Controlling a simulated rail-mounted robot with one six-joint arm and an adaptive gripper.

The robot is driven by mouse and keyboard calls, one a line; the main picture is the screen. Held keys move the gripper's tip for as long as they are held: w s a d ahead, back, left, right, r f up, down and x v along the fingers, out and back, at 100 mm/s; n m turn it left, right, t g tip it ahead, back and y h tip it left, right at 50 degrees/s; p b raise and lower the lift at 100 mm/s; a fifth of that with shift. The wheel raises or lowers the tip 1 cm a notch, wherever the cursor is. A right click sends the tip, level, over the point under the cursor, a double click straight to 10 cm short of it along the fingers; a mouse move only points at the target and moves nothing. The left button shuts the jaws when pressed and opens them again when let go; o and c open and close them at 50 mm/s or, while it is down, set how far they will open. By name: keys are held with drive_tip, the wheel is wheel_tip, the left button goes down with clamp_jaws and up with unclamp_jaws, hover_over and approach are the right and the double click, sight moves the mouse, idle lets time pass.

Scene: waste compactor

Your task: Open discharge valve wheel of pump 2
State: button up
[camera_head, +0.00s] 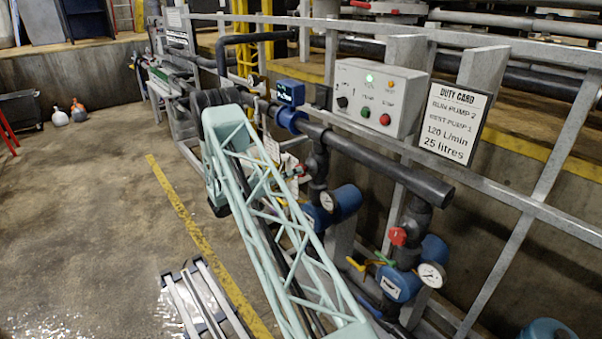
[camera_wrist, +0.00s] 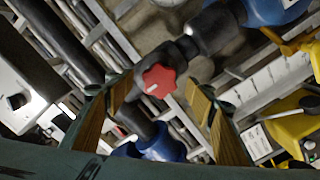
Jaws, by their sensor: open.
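A red lobed valve wheel (camera_wrist: 158,80) on a dark pipe fitting shows in the wrist view, with a small white mark on its face. My gripper (camera_wrist: 160,92) is open, with one tan-padded finger on each side of the wheel and visible gaps to both. I cannot tell how far the wheel lies beyond the fingertips. In the head view, one red wheel (camera_head: 398,236) sits on the right-hand pump's riser. Red also shows on the left-hand riser (camera_head: 301,170), partly behind my arm. My gripper is not clearly visible there. No readable pump number shows on the wheels.
A control box (camera_head: 378,97) with a lit green lamp and a duty card (camera_head: 453,122) reading "RUN PUMP 2" hang on the grey railing. Pipes, gauges (camera_head: 431,275) and blue pump bodies (camera_head: 399,284) crowd the area. Open floor (camera_head: 90,210) lies left.

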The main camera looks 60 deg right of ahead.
drive_tip(key=shift+x, duration=2.45)
drive_tip(key=shift+c, duration=0.7)
drive_tip(key=c, duration=0.7)
